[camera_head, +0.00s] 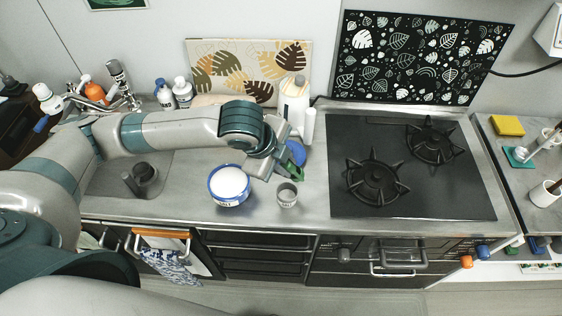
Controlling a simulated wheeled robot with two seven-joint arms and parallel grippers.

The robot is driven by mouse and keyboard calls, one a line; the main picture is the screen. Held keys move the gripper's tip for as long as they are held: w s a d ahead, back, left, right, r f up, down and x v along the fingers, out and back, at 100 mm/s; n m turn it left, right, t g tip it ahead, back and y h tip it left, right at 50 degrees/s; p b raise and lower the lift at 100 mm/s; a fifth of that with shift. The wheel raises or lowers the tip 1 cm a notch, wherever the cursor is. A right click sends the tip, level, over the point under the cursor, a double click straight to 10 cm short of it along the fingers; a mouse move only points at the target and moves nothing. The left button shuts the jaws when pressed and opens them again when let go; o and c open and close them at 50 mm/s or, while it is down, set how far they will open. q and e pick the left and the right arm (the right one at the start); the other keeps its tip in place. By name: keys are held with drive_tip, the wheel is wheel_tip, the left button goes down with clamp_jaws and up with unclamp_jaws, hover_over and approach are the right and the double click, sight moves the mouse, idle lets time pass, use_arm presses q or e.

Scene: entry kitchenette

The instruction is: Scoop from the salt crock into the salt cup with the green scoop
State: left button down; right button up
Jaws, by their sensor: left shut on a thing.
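The salt crock (229,201) is a round blue-and-white pot with a label, full of white salt, on the counter left of centre. The salt cup (287,197) is a small grey cup with a label, standing upright just right of the crock. My left gripper (277,172) reaches in from the left over the counter, behind and above the gap between crock and cup. It is shut on the green scoop (293,172), whose visible part is close behind the cup. The scoop is partly hidden by the gripper, and I cannot tell whether it holds salt. My right gripper is not in view.
A black hob (450,190) lies to the right. A white bottle (293,100) and a blue round item (295,153) are behind the gripper. The sink (110,180), with a tap and several bottles, is at left. Counter between cup and hob is clear.

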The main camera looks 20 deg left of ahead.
use_arm(q)
drive_tip(key=shift+w+d+g+y, duration=0.3)
drive_tip(key=shift+w+d+g, duration=0.1)
drive_tip(key=shift+w, duration=0.15)
drive_tip(key=shift+w+d+g+y, duration=0.3)
drive_tip(key=shift+w+g, duration=0.15)
drive_tip(key=shift+w, duration=0.1)
drive_tip(key=shift+w+d+g+y, duration=0.3)
drive_tip(key=shift+w+g, duration=0.15)
drive_tip(key=shift+w, duration=0.05)
drive_tip(key=shift+w+d+g+y, duration=0.3)
drive_tip(key=shift+w+g, duration=0.1)
drive_tip(key=shift+g, duration=0.2)
wheel_tip(320, 180, up, 6)
drive_tip(key=shift+w+g, duration=0.25)
drive_tip(key=shift+g, duration=0.05)
drive_tip(key=shift+d, duration=0.1)
drive_tip(key=shift+b, duration=0.3)
